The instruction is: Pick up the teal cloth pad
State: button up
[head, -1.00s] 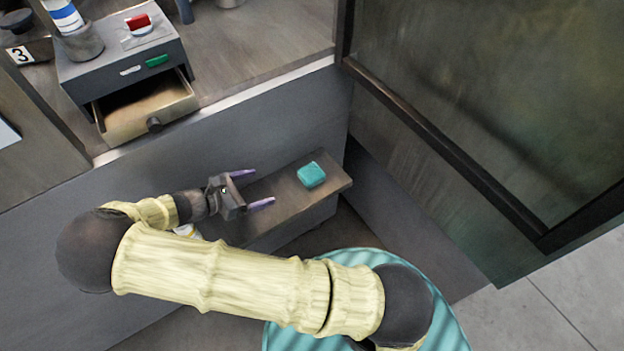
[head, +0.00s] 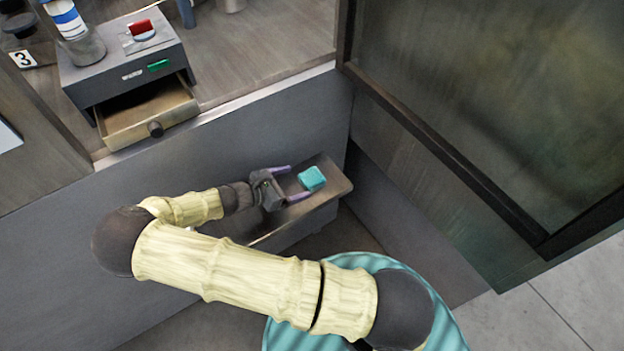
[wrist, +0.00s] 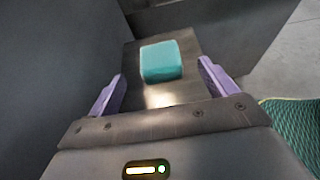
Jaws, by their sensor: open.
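The teal cloth pad (head: 312,178) lies near the right end of a narrow grey shelf (head: 333,183) below the counter. In the wrist view the pad (wrist: 161,62) sits ahead of my gripper, between the lines of its two fingers. My gripper (head: 289,182) is open and empty, with its purple fingers pointing at the pad. The fingertips are close to the pad's near side. In the wrist view the open fingers (wrist: 164,85) show on both sides, apart from the pad.
A grey wall (head: 230,130) rises behind the shelf. Above it, the counter holds a box with an open drawer (head: 150,115), a red button and a green button. A dark framed panel (head: 480,110) stands at the right. Floor shows at the lower right.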

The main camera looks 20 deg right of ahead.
aim_at(306, 180)
jog(key=shift+w+d+f, duration=0.15)
jog(key=shift+d, duration=0.3)
jog(key=x, duration=0.5)
jog(key=shift+f, duration=0.35)
jog(key=c, duration=1.1)
